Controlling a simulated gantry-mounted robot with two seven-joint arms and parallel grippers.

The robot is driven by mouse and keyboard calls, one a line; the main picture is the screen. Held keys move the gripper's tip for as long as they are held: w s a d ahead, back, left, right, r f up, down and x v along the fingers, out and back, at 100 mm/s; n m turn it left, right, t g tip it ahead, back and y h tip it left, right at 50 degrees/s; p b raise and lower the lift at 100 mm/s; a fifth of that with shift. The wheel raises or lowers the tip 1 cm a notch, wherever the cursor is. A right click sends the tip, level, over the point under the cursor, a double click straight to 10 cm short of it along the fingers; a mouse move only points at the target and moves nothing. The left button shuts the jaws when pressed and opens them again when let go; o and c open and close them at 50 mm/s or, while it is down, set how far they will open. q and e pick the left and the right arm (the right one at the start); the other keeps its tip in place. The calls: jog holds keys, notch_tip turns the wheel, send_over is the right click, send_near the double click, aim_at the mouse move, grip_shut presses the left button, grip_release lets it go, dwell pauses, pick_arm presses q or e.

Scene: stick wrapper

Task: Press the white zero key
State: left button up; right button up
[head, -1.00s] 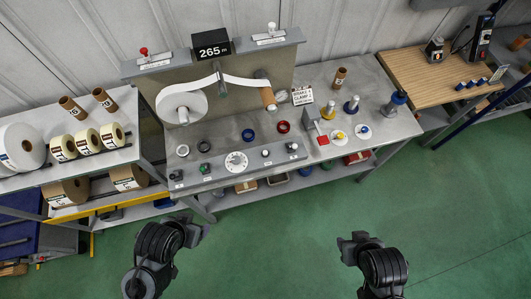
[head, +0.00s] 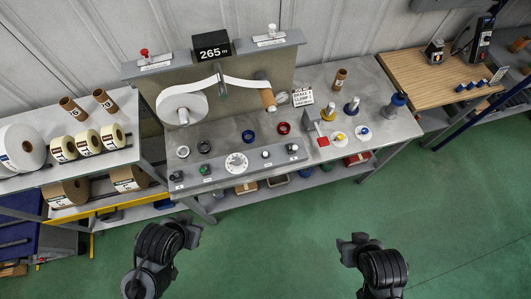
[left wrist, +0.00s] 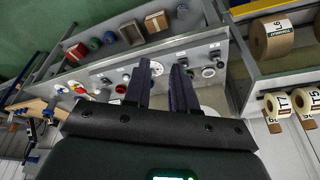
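The grey control strip (head: 222,177) along the front of the wrapper bench carries a white dial (head: 236,162), a green knob (head: 205,170) and small round controls with labels. One pale round control (head: 266,154) sits right of the dial. The labels are too small to read, so I cannot tell which control is the white zero key. The counter (head: 212,47) reads 265 m. My left gripper (head: 192,232) hangs in front of the bench, apart from it. In the left wrist view its fingers (left wrist: 163,75) are apart and empty. My right gripper (head: 351,242) hangs lower right, touching nothing; its opening is unclear.
A film roll (head: 184,108), coloured rings and spools occupy the bench. A roll shelf (head: 95,165) stands left. The green floor before the bench is clear.

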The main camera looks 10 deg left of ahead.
pick_arm(q)
grip_shut()
dwell(1.3)
